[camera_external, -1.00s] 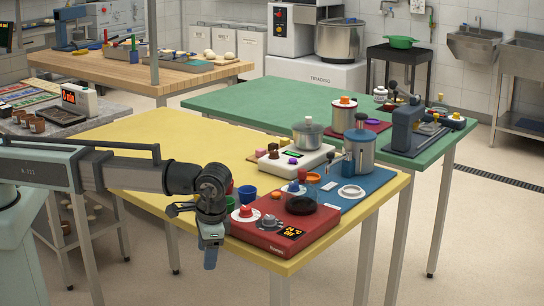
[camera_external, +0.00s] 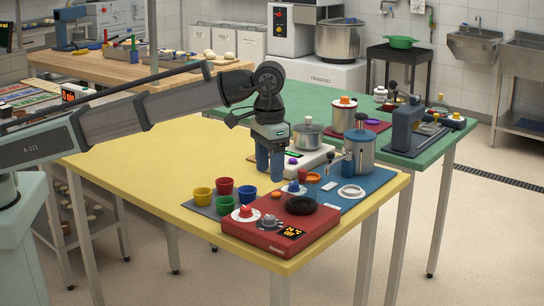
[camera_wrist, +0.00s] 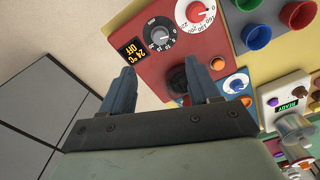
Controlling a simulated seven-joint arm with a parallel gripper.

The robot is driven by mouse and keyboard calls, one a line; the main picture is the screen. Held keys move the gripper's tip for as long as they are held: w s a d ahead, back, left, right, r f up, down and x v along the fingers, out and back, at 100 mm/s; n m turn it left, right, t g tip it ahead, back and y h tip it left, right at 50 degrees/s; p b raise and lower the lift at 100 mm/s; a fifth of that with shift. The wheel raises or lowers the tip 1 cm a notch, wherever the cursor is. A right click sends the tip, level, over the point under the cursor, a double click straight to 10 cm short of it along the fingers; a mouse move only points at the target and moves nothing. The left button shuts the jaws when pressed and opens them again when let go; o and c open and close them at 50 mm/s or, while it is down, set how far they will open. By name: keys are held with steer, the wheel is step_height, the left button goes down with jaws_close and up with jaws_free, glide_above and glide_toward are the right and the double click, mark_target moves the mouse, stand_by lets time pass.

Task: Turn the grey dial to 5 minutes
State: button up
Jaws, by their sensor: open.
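My gripper (camera_external: 270,180) is raised above the yellow table, behind the unit, pointing down and touching nothing. In the wrist view my gripper (camera_wrist: 160,72) shows two blue fingers apart with nothing between them, the grey dial beyond their tips.
A red knob (camera_external: 245,212) on a white plate is left of the grey dial. A blue knob (camera_external: 293,188) and a dark round plate (camera_external: 300,205) lie behind. Several coloured cups (camera_external: 224,186) stand left. A white scale (camera_external: 306,157) and metal pot (camera_external: 361,150) stand behind and right.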

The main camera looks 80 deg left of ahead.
mark_target(270, 217)
step_height(270, 217, down, 12)
steer(key=shift+f, duration=0.1)
stand_by(0.4)
steer(key=shift+c, duration=0.4)
steer(key=c, duration=0.9)
steer(key=shift+c, duration=0.2)
steer(key=shift+m, duration=3.5)
